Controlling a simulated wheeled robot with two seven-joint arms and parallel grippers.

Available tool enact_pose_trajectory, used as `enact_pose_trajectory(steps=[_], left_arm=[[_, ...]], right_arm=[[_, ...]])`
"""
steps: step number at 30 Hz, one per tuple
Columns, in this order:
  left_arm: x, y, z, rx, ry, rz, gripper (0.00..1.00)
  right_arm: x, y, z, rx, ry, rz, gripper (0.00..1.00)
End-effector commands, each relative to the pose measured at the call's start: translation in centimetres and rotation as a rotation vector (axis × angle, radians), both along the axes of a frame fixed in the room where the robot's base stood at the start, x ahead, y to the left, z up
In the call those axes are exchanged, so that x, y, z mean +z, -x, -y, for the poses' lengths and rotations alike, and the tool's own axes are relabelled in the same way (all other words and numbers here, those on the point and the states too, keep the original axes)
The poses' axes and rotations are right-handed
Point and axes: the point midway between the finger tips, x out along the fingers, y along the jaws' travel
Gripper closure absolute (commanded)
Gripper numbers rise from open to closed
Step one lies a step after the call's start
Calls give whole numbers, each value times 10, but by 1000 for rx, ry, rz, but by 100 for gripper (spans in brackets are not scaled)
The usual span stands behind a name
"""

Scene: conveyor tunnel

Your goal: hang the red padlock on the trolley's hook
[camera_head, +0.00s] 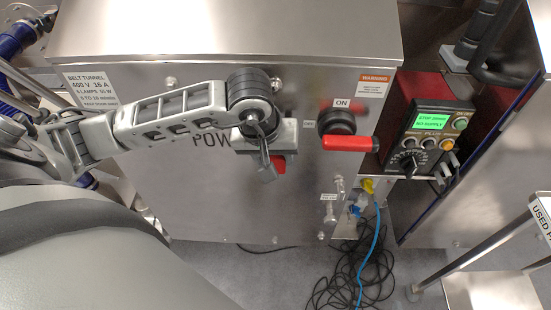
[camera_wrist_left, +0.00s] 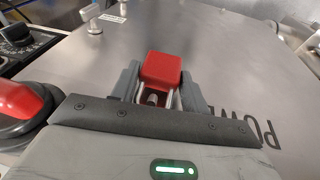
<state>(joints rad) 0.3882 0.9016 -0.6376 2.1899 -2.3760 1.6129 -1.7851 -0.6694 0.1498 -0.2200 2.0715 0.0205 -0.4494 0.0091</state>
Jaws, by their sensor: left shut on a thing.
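The red padlock (camera_head: 279,165) shows partly from under my left gripper (camera_head: 268,172), in front of the cabinet's steel front by the letters POW. In the left wrist view the red padlock (camera_wrist_left: 161,70) sits between the two grey fingers of my left gripper (camera_wrist_left: 157,92), which are shut on it. Pale shackle legs show below its red body there. A trolley (camera_head: 490,290) stands at the lower right, with a sign reading "USED P", cut by the picture's edge. I cannot make out its hook. My right gripper is not in view.
A rotary switch with a red handle (camera_head: 348,143) is right of my left gripper, under an ON label. A control box (camera_head: 432,122) with a green screen is further right. Black and blue cables (camera_head: 350,280) lie on the floor.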

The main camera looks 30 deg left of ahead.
Motion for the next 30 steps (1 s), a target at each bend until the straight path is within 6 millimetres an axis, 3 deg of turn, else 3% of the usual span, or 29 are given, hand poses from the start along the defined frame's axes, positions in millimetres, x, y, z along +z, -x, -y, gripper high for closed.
enact_pose_trajectory(steps=[3,15,30], left_arm=[[2,0,0,-1,-1,1,100],[16,0,0,-1,-1,2,100],[16,7,5,-2,0,1,100]], right_arm=[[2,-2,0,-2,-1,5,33],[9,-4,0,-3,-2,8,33],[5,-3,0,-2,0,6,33]])
